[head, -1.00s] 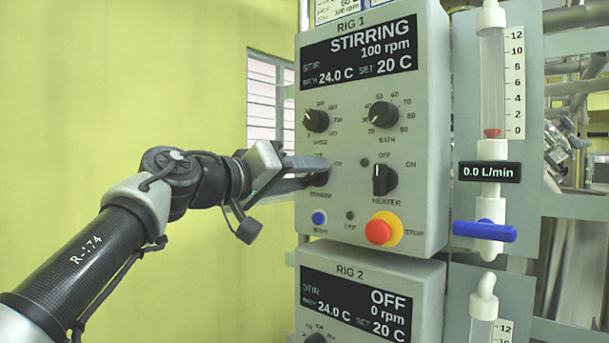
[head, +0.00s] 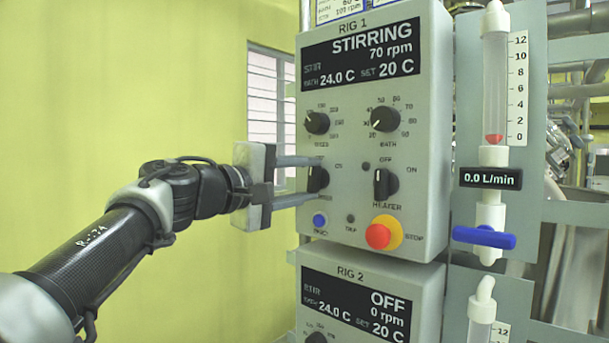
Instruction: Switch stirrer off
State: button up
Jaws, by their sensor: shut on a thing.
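The RIG 1 control box (head: 430,190) has a black stirrer knob (head: 318,180) at its lower left. My gripper (head: 318,180) reaches in from the left and is shut on this knob, one finger above it and one below. The fingers partly hide the labels around the knob, but "ON" shows to its right. The knob's exact pointer direction is hard to tell. The RIG 1 display (head: 361,55) reads STIRRING, 70 rpm, bath 24.0 C, set 20 C.
The heater knob (head: 385,184) is right of the stirrer knob. Speed (head: 317,122) and bath (head: 385,119) knobs are above. A red stop button (head: 378,236) and blue button (head: 320,220) are below. The RIG 2 box (head: 425,290) sits underneath, its display showing OFF.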

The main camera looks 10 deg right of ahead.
jog(key=shift+n, duration=0.6)
jog(key=shift+d, duration=0.1)
jog(key=o, duration=1.1)
jog(key=shift+c, duration=0.2)
jog(key=shift+s, duration=0.1)
